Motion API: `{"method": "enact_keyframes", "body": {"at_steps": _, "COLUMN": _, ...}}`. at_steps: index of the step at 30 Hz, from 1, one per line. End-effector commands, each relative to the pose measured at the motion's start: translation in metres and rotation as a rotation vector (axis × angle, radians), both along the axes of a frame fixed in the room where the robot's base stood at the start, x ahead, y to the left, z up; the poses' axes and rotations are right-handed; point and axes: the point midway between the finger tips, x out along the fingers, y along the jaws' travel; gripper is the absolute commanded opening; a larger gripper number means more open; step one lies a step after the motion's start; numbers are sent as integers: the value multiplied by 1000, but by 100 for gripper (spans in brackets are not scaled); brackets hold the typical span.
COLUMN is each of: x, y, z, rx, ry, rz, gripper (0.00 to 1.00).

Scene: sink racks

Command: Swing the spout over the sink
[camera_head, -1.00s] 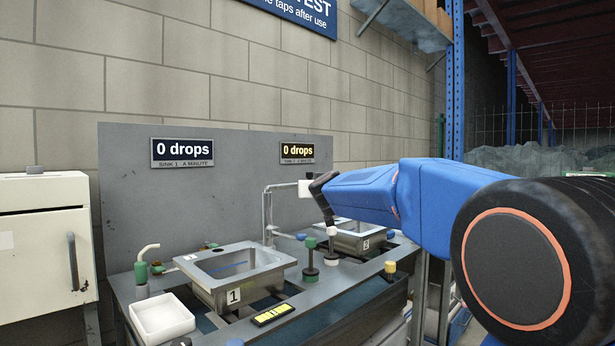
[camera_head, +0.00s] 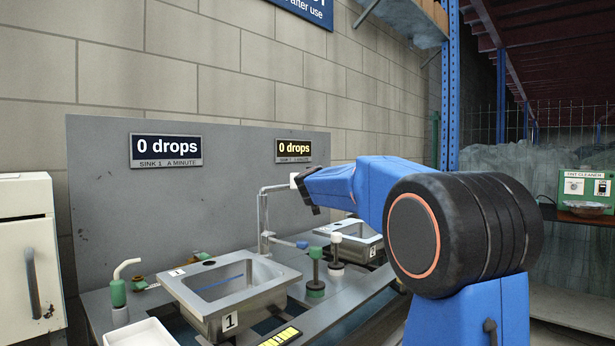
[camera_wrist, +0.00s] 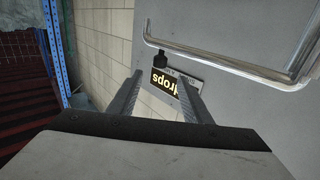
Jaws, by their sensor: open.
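The bent metal spout (camera_head: 264,210) rises behind the counter between the two sinks in the head view. Its horizontal arm runs right toward a small white block beside my gripper. In the wrist view the spout (camera_wrist: 220,65) is a shiny bent pipe at the upper right, beyond the right finger and not between the fingers. Sink 1 (camera_head: 231,304) is in front at left; sink 2 (camera_head: 372,252) is behind at right, partly hidden by my arm. My gripper (camera_wrist: 158,72) is open, with nothing visible between its fingers. In the head view its fingertips cannot be made out clearly.
Green-based posts (camera_head: 316,270) and a white-topped post (camera_head: 336,255) stand between the sinks. A grey back panel (camera_head: 100,210) carries two "0 drops" signs. A blue rack post (camera_head: 451,90) stands at right.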

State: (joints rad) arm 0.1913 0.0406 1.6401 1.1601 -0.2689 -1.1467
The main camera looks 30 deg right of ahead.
Motion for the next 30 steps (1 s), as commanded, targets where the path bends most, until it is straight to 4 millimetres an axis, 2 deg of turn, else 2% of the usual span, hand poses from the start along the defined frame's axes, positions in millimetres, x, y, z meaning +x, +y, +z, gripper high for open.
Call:
{"method": "enact_keyframes", "body": {"at_steps": 21, "x": 98, "y": -46, "z": -1, "rx": 1, "ry": 0, "rz": 0, "gripper": 44}}
{"method": "enact_keyframes", "body": {"at_steps": 30, "x": 119, "y": -55, "z": 0, "rx": 0, "ry": -1, "rz": 0, "gripper": 44}}
